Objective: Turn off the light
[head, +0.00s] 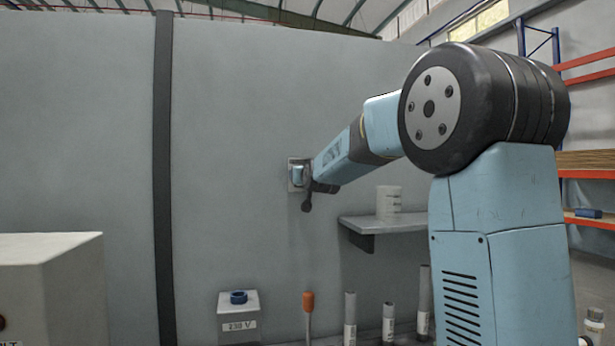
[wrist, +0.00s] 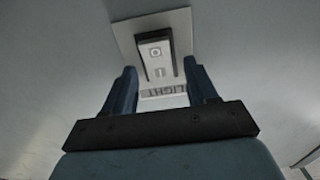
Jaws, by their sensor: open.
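The light switch (wrist: 156,62) is a dark-framed rocker marked O and I on a pale wall plate (wrist: 124,36), with a label below it that reads roughly LIGHT. In the head view the wall plate (head: 292,185) is on the grey wall, partly hidden by my gripper. My gripper (wrist: 163,80) is open and empty, its two blue fingers on either side of the lower part of the switch in the wrist view. In the head view my gripper (head: 302,174) is right at the plate. I cannot tell whether the fingers touch it.
A grey wall shelf (head: 385,226) with a white cup-like container (head: 389,202) is right of the switch, below my arm. Below stand a 230 V box (head: 238,316), an orange-handled tool (head: 308,302) and several grey cylinders (head: 350,318). A dark vertical strip (head: 163,180) runs down the wall on the left.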

